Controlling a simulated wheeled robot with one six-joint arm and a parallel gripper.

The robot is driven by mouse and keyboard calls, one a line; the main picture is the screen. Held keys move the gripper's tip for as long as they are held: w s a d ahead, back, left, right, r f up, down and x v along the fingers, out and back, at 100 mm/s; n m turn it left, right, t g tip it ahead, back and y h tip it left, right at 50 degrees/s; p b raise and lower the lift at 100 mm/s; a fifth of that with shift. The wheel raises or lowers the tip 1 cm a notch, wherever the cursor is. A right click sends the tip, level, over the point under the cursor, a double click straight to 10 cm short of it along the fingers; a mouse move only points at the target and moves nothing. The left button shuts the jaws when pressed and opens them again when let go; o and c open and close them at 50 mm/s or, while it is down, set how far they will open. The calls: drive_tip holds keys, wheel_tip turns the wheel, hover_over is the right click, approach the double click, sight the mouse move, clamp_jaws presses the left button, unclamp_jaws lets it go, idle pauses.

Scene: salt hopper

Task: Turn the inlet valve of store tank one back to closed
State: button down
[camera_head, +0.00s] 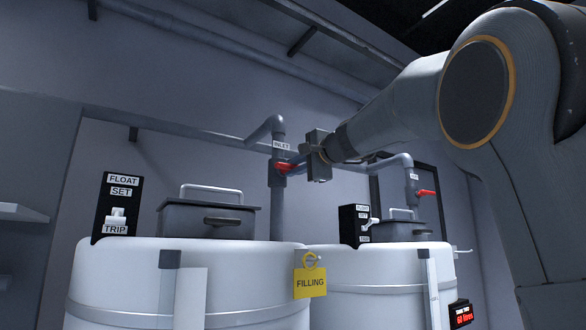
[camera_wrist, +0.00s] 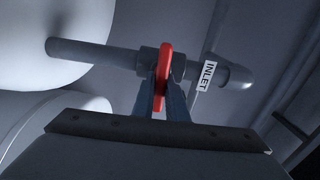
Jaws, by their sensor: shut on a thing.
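The inlet valve's red handle (camera_head: 285,167) sits on the grey inlet pipe (camera_head: 277,195) above the near white tank (camera_head: 180,280), under an INLET label (camera_head: 281,146). My gripper (camera_head: 300,163) reaches in from the right and is shut on the red handle. In the wrist view the handle (camera_wrist: 163,75) stands between my two fingers (camera_wrist: 163,98); the valve body and pipe (camera_wrist: 95,54) lie behind it, with the INLET label (camera_wrist: 208,76) to the right. The handle's outer end and the fingertips are partly hidden in the head view.
A yellow FILLING tag (camera_head: 310,283) hangs at the near tank's rim. A black float switch panel (camera_head: 117,205) and a lidded hatch (camera_head: 207,218) stand on that tank. A second tank (camera_head: 375,285) to the right has its own red valve handle (camera_head: 427,193), below my arm.

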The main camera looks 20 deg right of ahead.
drive_tip(key=c, duration=1.8)
unclamp_jaws()
drive_tip(key=shift+o, duration=0.2)
drive_tip(key=b+v, duration=0.3)
drive_tip(key=v, duration=0.5)
